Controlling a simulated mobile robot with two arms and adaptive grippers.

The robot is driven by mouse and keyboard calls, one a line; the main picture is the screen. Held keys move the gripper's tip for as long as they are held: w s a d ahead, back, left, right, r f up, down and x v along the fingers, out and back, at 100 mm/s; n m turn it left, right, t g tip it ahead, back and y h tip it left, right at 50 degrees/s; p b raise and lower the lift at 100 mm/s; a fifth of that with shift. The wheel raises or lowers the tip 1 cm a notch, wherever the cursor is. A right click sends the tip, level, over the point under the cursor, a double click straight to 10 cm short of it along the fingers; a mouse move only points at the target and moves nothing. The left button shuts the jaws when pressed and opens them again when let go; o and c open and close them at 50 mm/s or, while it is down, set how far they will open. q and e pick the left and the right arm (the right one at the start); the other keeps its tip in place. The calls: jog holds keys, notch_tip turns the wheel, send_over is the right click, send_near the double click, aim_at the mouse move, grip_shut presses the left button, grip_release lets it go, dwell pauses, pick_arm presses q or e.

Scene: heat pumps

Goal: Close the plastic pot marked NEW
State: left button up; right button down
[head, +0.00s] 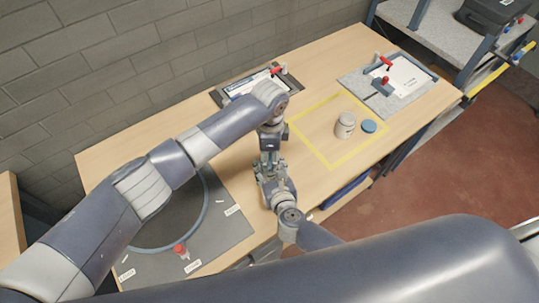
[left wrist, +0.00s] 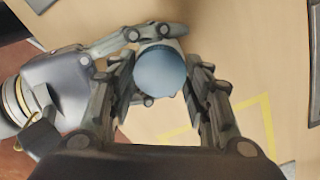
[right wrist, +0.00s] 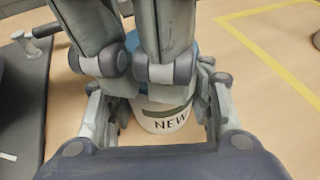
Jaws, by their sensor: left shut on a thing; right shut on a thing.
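The white pot marked NEW (right wrist: 167,122) stands between the fingers of my right gripper (right wrist: 155,95), which is shut on its side. My left gripper (left wrist: 163,85) points down from above and is shut on a round blue lid (left wrist: 160,72). The lid is at the top of the pot, and a bit of white pot shows past its edge. My left fingers hide most of the join in the right wrist view, so I cannot tell whether the lid is seated. In the head view, my left gripper (head: 270,160) meets my right one (head: 266,180) over the table.
Another white pot (head: 345,127) stands open inside a yellow taped square (head: 318,148), with a blue lid (head: 369,126) beside it. A dark mat (head: 225,243) with a ring lies at left. Boards with red-handled clamps (head: 383,88) lie at the back.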

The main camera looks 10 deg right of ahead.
pick_arm(q)
jog(key=m, duration=0.3)
jog(key=shift+m, duration=0.4)
jog(key=m, duration=0.3)
jog(key=shift+m, duration=0.4)
jog(key=m, duration=0.5)
jog(key=shift+m, duration=0.4)
jog(key=o, duration=1.3)
jog(key=shift+c, duration=0.2)
notch_tip(320, 180, up, 12)
